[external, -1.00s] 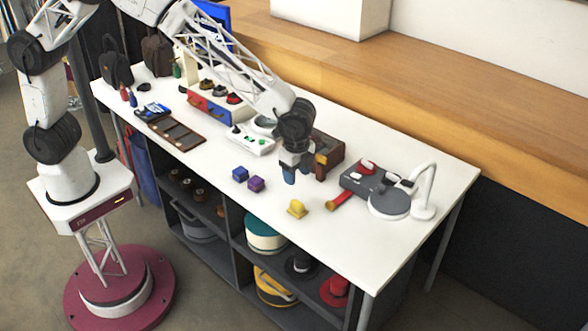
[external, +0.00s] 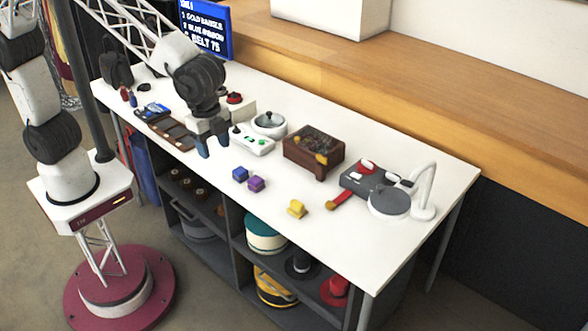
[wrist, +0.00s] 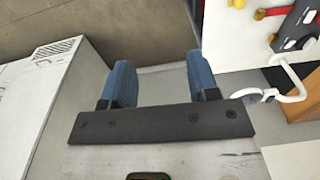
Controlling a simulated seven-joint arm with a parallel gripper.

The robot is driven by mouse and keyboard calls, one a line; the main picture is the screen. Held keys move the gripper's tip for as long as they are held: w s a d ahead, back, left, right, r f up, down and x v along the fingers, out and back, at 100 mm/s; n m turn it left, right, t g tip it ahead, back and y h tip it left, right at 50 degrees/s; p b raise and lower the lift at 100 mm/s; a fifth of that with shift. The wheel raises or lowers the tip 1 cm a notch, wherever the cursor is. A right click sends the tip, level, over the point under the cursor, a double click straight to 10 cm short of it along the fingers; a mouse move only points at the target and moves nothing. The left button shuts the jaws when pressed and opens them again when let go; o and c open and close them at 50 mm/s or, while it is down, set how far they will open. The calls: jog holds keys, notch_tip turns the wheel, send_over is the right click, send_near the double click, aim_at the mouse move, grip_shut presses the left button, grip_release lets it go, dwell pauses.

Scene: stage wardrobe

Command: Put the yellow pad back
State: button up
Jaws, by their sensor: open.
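The yellow pad (external: 297,209) sits on the white table near its front edge, in the external view. My gripper (external: 215,147) is open and empty above the table, well left of the yellow pad, at the right end of a brown tray (external: 158,124). Its two blue fingers are spread in the wrist view (wrist: 158,72), with nothing between them.
A brown box (external: 314,153), a white device with green buttons (external: 252,140) and a round-lidded pot (external: 269,123) stand behind the blocks. A red strip (external: 343,199), a dark control box (external: 364,178) and a white lamp (external: 424,208) are right. The front right tabletop is clear.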

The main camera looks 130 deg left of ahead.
jog(key=s+d+r+t, duration=0.1)
jog(key=s+d+r, duration=0.3)
jog(key=s+d, duration=0.4)
jog(key=s+d+r, duration=0.4)
jog(key=s+d, duration=0.7)
jog(key=s, duration=0.5)
jog(key=s+d, duration=0.5)
jog(key=s, duration=0.5)
jog(key=shift+s+f+t, duration=0.15)
jog(key=shift+f+t, duration=0.25)
jog(key=shift+d, duration=0.1)
